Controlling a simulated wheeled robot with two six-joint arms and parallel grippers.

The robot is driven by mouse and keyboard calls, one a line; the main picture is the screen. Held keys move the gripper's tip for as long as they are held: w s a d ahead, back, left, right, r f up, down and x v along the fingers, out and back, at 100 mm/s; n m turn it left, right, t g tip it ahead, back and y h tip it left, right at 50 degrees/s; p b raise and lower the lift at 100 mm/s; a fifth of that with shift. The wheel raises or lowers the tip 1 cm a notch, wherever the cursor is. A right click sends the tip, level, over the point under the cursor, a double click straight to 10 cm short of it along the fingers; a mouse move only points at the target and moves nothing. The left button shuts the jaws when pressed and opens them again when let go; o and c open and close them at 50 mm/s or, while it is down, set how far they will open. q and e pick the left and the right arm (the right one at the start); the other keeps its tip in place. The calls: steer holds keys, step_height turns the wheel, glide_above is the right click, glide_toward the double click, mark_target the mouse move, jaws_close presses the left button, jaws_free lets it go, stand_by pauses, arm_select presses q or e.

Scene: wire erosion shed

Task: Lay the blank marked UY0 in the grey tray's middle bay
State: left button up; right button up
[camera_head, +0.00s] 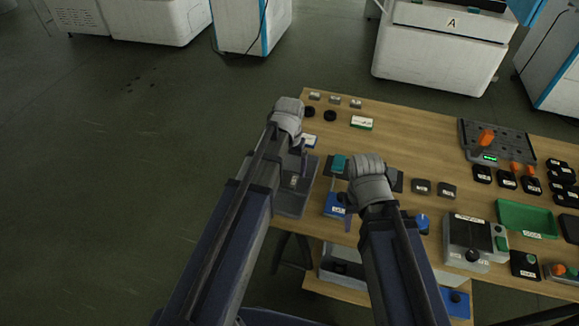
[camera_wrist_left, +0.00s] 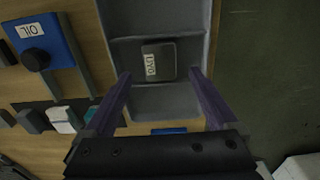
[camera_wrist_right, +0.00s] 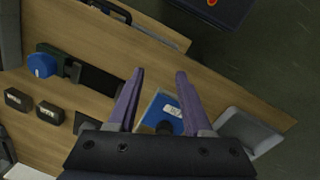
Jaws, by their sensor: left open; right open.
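The grey tray (camera_head: 290,205) lies near the left edge of the wooden table, and it shows in the left wrist view (camera_wrist_left: 152,102) with dividers across it. The dark blank marked UY0 (camera_wrist_left: 168,58) lies in the tray's middle bay, its white label facing up; it is small in the head view (camera_head: 293,182). My left gripper (camera_wrist_left: 158,72) is open over the tray, its fingers apart on either side of the blank and not visibly touching it. My right gripper (camera_wrist_right: 159,74) is open and empty, over the blue box area right of the tray.
A blue box marked OIL (camera_wrist_left: 60,45) stands beside the tray. Dark labelled blocks (camera_head: 421,186), a green tray (camera_head: 526,218) and a grey fixture with an orange knob (camera_head: 497,142) occupy the table's right. Bare wood shows at the back middle.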

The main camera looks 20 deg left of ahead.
mark_target(289, 179)
arm_select(q)
step_height(289, 179, up, 8)
steer(key=f+p, duration=0.1)
steer(key=p, duration=0.5)
steer(key=s+d+m+y, duration=0.1)
steer(key=s+d+m, duration=0.2)
steer(key=s+d, duration=0.7)
steer(key=s, duration=0.4)
steer(key=shift+s+d+r, duration=0.15)
steer(key=shift+d+r, duration=0.1)
